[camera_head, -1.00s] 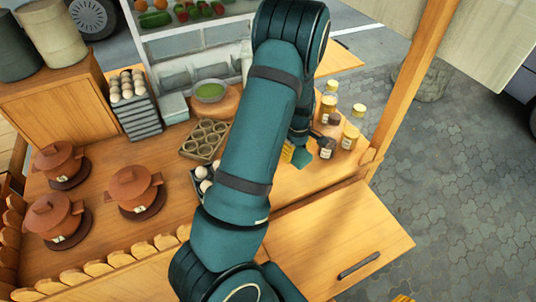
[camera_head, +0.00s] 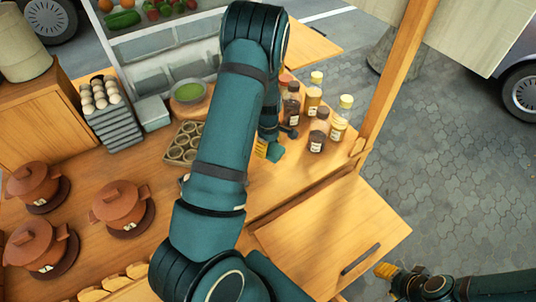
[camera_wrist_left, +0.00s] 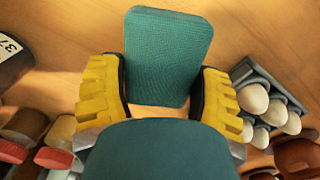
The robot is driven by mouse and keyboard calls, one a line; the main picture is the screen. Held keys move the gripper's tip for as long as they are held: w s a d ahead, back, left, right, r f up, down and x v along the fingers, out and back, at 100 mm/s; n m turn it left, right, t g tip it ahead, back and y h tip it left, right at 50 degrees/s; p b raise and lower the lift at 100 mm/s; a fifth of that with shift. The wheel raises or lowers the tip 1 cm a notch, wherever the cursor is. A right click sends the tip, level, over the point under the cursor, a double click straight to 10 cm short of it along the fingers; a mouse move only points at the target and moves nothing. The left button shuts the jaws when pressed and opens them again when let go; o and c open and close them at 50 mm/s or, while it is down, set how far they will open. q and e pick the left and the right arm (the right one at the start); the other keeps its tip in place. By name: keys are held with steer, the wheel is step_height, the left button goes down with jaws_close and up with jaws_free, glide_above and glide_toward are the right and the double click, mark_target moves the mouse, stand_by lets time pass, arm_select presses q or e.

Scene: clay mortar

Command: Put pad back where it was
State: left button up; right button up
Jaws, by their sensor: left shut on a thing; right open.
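The teal pad (camera_wrist_left: 168,52) is a flat, rounded rectangle in the left wrist view. It sits between the two yellow fingers of my left gripper (camera_wrist_left: 160,92), which is shut on it. In the head view my left gripper (camera_head: 264,150) is low over the wooden counter (camera_head: 285,172), left of the bottles. Its forearm hides much of the counter there, and only a small teal edge shows by the fingers. I cannot tell whether the pad touches the counter. My right gripper (camera_head: 387,271) is open and empty at the lower right, beside the counter.
Several bottles and jars (camera_head: 318,135) stand right of my left gripper. A ring-shaped mold tray (camera_head: 184,142) and a green bowl (camera_head: 188,92) stand to its left. An egg tray (camera_wrist_left: 275,85) shows in the left wrist view. Clay pots (camera_head: 118,203) stand at left.

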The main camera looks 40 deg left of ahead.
mark_target(268, 152)
arm_select(q)
step_height(268, 152, down, 4)
steer(key=shift+r, duration=0.25)
steer(key=shift+f, duration=0.4)
steer(key=shift+f, duration=0.1)
steer(key=o, duration=1.1)
